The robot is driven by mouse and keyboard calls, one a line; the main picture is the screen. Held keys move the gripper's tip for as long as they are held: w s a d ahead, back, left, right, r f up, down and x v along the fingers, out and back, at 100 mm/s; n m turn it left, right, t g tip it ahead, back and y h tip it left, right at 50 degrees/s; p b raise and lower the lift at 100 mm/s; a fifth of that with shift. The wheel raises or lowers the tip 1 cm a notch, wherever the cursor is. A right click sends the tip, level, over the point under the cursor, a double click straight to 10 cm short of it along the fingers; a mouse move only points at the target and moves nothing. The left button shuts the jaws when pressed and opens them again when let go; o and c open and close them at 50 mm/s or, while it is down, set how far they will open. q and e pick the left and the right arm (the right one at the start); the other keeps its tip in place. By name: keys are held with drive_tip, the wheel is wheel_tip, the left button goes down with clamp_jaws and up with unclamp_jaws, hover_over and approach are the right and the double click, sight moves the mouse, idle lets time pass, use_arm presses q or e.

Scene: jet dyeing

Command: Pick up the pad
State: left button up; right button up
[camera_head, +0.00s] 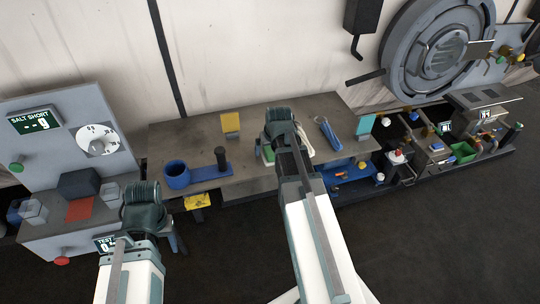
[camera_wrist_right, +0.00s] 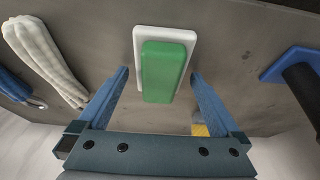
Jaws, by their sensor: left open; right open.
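The pad (camera_wrist_right: 165,70) is a green block on a white backing. In the right wrist view it lies flat on the grey bench top, upper middle. In the head view only a small green edge of the pad (camera_head: 267,156) shows beside my right gripper (camera_head: 283,135); the rest is hidden. In the wrist view my right gripper (camera_wrist_right: 159,75) is open, its two blue fingers apart on either side of the pad's near part, with nothing held. Whether the fingers touch the bench cannot be told. My left gripper (camera_head: 143,205) is open and empty in front of the salt panel.
The bench (camera_head: 185,138) also bears a blue cup (camera_head: 177,175), a dark upright post (camera_head: 221,158), a yellow card (camera_head: 231,123) and blue-handled tool (camera_head: 327,133). A white rope bundle (camera_wrist_right: 45,58) lies left of the pad in the wrist view.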

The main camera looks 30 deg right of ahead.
use_arm(q)
drive_tip(key=shift+f, duration=0.2)
use_arm(e)
drive_tip(key=shift+f, duration=0.2)
drive_tip(key=c, duration=1.3)
use_arm(q)
drive_tip(key=shift+r, duration=0.25)
use_arm(e)
drive_tip(key=shift+r, duration=0.25)
